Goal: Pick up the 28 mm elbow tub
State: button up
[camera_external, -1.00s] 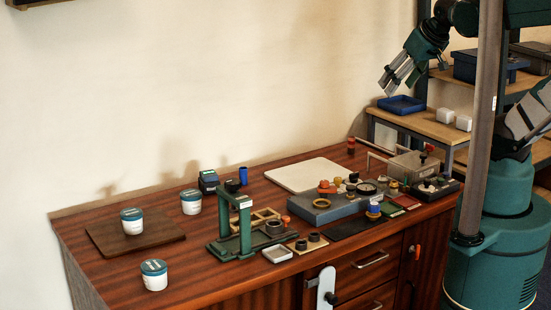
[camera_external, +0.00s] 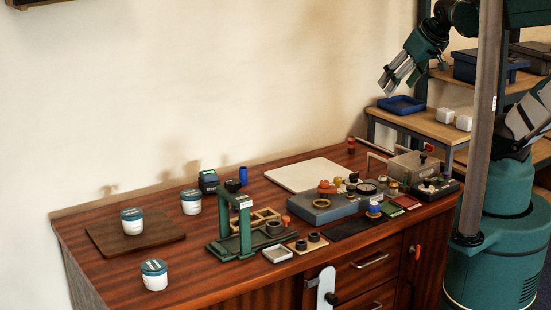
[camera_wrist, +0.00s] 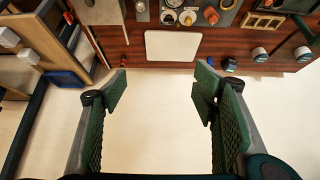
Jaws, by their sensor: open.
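Three white tubs with teal lids stand upright on the left part of the wooden bench. One tub (camera_external: 132,222) is on a dark brown board (camera_external: 165,236), one (camera_external: 191,202) is behind it to the right, and one (camera_external: 154,276) is near the front edge. Their labels are too small to read, so I cannot tell which is the 28 mm elbow tub. Two tubs also show at the right of the wrist view (camera_wrist: 259,55) (camera_wrist: 303,54). My gripper (camera_external: 388,86) is open and empty, high at the right, far from the tubs; its spread fingers show in the wrist view (camera_wrist: 160,88).
A green press frame (camera_external: 238,228) stands right of the tubs. Behind it are a dark green box (camera_external: 208,181) and a blue cylinder (camera_external: 243,175). A pale board (camera_external: 308,174) and a grey block (camera_external: 325,208) with fittings lie further right. A blue tray (camera_external: 401,105) sits on the side shelf.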

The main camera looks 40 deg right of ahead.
jog(key=w+a+n+g+y, duration=0.15)
jog(key=w+a+n, duration=0.25)
jog(key=w+a, duration=0.75)
jog(key=w+a+n+g, duration=0.2)
jog(key=w+a+n, duration=0.3)
jog(key=a, duration=1.3)
jog(key=a+f+n+g+p, duration=0.15)
jog(key=a+f, duration=0.25)
jog(key=a, duration=0.7)
jog(key=a+f+n+b, duration=0.1)
jog(key=a+f+n, duration=0.2)
jog(key=a, duration=0.8)
jog(key=n+g+h, duration=0.2)
jog(key=n, duration=0.4)
send_over(155, 265)
jog(key=shift+y, duration=0.25)
jog(key=f, duration=1.3)
jog(key=f+p, duration=0.1)
jog(key=f, duration=0.6)
jog(key=shift+w+d, duration=0.2)
jog(key=shift+w, duration=0.05)
jog(key=shift+s+a+f, duration=0.25)
jog(key=shift+s+a, duration=0.05)
